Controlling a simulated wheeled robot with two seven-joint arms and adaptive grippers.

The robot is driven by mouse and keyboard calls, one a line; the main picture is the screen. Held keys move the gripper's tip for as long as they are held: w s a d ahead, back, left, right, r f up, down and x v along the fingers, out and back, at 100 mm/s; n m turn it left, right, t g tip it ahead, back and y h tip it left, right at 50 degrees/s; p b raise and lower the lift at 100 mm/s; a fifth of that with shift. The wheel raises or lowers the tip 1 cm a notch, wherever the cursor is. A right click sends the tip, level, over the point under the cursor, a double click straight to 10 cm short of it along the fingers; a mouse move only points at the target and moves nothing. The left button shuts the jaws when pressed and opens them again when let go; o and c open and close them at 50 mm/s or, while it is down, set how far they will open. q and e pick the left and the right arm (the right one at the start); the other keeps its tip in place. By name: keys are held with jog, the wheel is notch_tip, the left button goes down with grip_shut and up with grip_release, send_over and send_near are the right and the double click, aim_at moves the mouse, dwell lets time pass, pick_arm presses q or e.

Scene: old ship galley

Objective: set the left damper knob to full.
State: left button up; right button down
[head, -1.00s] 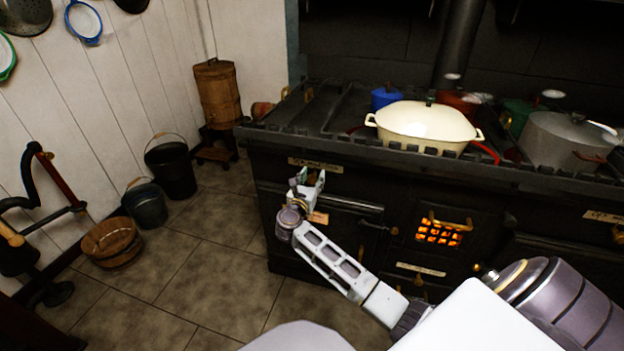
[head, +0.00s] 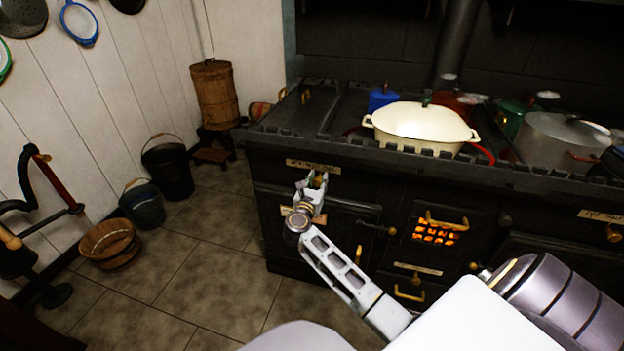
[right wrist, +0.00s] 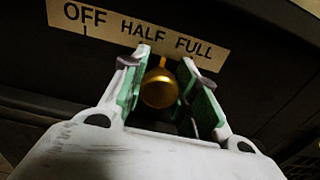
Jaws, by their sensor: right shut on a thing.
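The left damper knob (right wrist: 160,88) is a round brass knob on the dark stove front, below a cream label (right wrist: 140,30) reading OFF, HALF, FULL. My right gripper (right wrist: 170,75) is shut on the knob, one green-padded finger on each side. In the head view my right gripper (head: 314,183) is at the stove's upper left front, under the label (head: 313,166), and mostly hides the knob. My left gripper is not in view.
The black stove (head: 350,250) carries a cream lidded pot (head: 422,122), a blue pot (head: 382,99) and a grey pot (head: 565,138). A fire grate (head: 437,235) glows right of my arm. Buckets (head: 168,172) stand left, with open tiled floor (head: 215,275) between.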

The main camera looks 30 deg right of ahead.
aim_at(330, 176)
jog(key=shift+s+d, duration=0.35)
jog(key=shift+s, duration=0.1)
jog(key=shift+s+d+p, duration=0.4)
jog(key=shift+s+d, duration=0.3)
jog(key=shift+s, duration=0.1)
jog(key=shift+d+f, duration=0.1)
jog(key=c, duration=1.1)
grip_release()
jog(key=shift+s+d, duration=0.1)
jog(key=shift+s, duration=0.15)
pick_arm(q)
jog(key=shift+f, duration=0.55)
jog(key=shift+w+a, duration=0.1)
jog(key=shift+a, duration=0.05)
pick_arm(e)
jog(key=shift+w, duration=0.1)
jog(key=shift+s+a, duration=0.35)
jog(key=shift+a, duration=0.15)
jog(key=shift+v, duration=5.4)
